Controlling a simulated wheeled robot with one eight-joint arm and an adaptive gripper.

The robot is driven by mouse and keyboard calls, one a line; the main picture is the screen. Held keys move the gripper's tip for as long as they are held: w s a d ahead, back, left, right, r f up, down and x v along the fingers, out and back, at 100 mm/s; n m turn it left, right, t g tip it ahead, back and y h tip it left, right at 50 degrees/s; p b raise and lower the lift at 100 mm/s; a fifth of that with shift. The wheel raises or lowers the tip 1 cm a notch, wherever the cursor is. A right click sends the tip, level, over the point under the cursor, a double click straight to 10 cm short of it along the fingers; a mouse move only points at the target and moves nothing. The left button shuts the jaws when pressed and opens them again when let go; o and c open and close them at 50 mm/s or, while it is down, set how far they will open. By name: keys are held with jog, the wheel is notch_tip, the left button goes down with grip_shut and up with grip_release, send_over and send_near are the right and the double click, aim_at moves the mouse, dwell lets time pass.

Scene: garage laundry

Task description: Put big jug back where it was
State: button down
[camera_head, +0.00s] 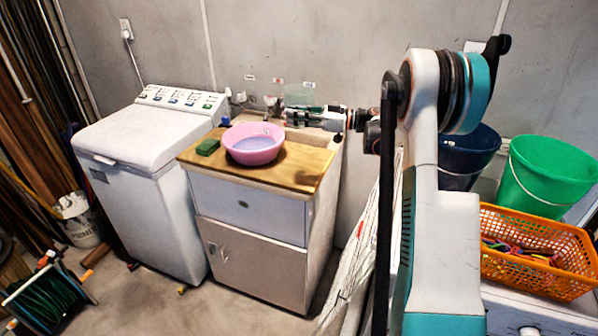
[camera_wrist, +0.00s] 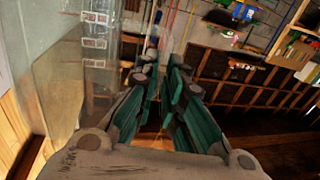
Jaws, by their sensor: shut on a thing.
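The big jug is clear and faintly greenish, so its outline is hard to make out. In the head view the jug (camera_head: 299,95) shows at the back of the wooden-topped cabinet, near the wall. My gripper (camera_head: 289,115) reaches in from the right and its fingers are at the jug. In the wrist view the jug (camera_wrist: 88,72) fills the left side, and my gripper (camera_wrist: 160,76) is shut on part of it, seemingly the handle. The fingers partly hide the held part. I cannot tell whether the jug's base touches a surface.
A pink basin (camera_head: 254,143) and a green sponge (camera_head: 207,147) sit on the wooden top (camera_head: 300,168), in front of the gripper. A white washing machine (camera_head: 150,150) stands to the left. Blue (camera_head: 466,155) and green buckets (camera_head: 546,175) and an orange basket (camera_head: 535,262) are right.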

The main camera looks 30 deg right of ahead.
notch_tip(320, 180, down, 19)
jog(key=b, duration=0.5)
jog(key=shift+w+r, duration=0.1)
jog(key=shift+r, duration=0.2)
jog(key=c, duration=2.1)
grip_release()
jog(key=shift+f, duration=0.2)
jog(key=shift+c, duration=0.2)
jog(key=o, duration=0.4)
jog(key=shift+o, duration=0.2)
